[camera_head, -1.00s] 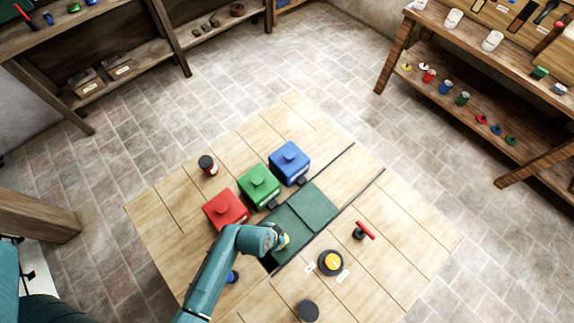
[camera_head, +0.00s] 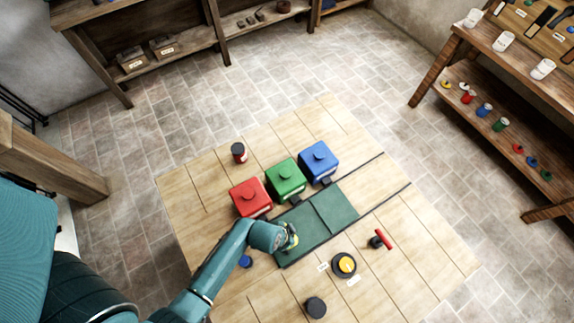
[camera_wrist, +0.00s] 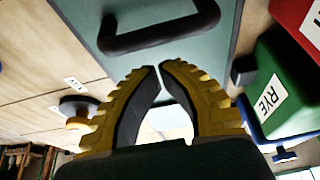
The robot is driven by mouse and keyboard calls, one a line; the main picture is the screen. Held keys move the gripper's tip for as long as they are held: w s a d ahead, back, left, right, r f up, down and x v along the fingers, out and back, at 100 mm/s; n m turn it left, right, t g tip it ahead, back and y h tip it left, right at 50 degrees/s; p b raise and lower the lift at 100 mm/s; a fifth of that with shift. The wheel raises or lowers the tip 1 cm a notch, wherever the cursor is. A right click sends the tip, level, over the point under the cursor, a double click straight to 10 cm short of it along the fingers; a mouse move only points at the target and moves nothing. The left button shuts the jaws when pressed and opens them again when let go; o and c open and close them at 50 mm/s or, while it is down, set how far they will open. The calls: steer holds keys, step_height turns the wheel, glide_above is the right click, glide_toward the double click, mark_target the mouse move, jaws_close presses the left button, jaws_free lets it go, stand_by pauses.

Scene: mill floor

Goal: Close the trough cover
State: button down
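The trough cover is a dark green panel (camera_head: 335,212) set in the wooden table, with a second green panel (camera_head: 300,232) adjoining it at lower left. In the wrist view a green panel (camera_wrist: 190,65) carries a black bar handle (camera_wrist: 160,35). My gripper (camera_head: 290,238) is low over the lower-left part of the green panels. In the wrist view my gripper's yellow-ribbed fingers (camera_wrist: 158,67) have their tips together just beside the handle, with nothing seen between them. I cannot tell whether they touch it. My arm hides part of the panel's lower-left end.
Red (camera_head: 250,198), green (camera_head: 286,179) and blue (camera_head: 319,161) boxes stand along the trough's upper-left side. A yellow button (camera_head: 345,264), a red-handled lever (camera_head: 381,239) and a dark knob (camera_head: 315,307) are on the lower-right side. A small dark-topped jar (camera_head: 239,153) stands behind the boxes.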

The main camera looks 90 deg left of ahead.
steer(key=shift+w+a+r, duration=0.2)
steer(key=shift+w+a, duration=0.15)
steer(key=shift+w, duration=0.15)
steer(key=shift+w+a+r, duration=0.2)
steer(key=shift+w+a, duration=0.15)
steer(key=shift+w, duration=0.1)
steer(key=shift+p+v, duration=0.35)
steer(key=shift+v, duration=0.7)
steer(key=v, duration=0.7)
steer(key=shift+s+d+r+p, duration=0.2)
steer(key=shift+s+r+p, duration=0.05)
steer(key=shift+p, duration=0.05)
